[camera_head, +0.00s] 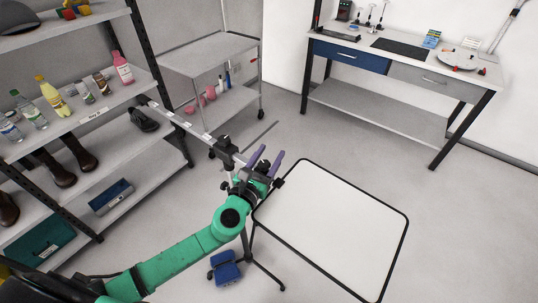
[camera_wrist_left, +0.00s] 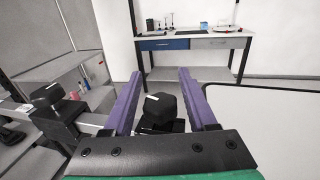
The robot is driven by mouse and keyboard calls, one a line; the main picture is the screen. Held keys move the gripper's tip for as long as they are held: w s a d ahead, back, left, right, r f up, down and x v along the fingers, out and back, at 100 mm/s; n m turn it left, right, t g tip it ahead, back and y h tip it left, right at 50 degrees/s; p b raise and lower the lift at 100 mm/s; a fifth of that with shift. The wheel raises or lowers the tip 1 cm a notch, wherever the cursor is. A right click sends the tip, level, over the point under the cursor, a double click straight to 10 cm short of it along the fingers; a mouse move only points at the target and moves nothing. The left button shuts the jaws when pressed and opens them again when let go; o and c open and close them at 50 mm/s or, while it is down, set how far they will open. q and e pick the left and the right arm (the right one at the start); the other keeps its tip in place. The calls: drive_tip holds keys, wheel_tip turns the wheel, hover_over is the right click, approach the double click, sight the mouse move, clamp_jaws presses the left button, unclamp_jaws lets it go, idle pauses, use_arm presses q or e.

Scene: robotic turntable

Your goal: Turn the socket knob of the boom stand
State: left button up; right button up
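The boom stand shows in the head view, with its long boom (camera_head: 192,126) reaching up and left from the clamp area beside my left gripper. Its legs (camera_head: 265,273) stand on the floor. My left gripper (camera_head: 271,153) is at the clamp area, its purple fingers apart. In the left wrist view a black knob (camera_wrist_left: 160,107) lies between the two open fingers, with gaps on both sides. Another black knob-like part (camera_wrist_left: 48,94) is left of the fingers. In the head view my gripper and wrist hide much of the clamp area. My right gripper is not in view.
A white black-edged panel (camera_head: 335,225) is right of the stand. A blue bag (camera_head: 226,270) is low on the stand. Shelves (camera_head: 125,93) with bottles and boots are at left, a grey cart (camera_head: 205,55) behind, a workbench (camera_head: 405,68) at back right.

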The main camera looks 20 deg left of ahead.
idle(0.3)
use_arm(q)
drive_tip(key=shift+s+f, duration=0.1)
drive_tip(key=shift+s, duration=0.2)
drive_tip(key=s+a+b, duration=0.2)
drive_tip(key=s+b, duration=0.3)
drive_tip(key=s, duration=0.8)
drive_tip(key=shift+s+a, duration=0.25)
drive_tip(key=shift+s, duration=0.1)
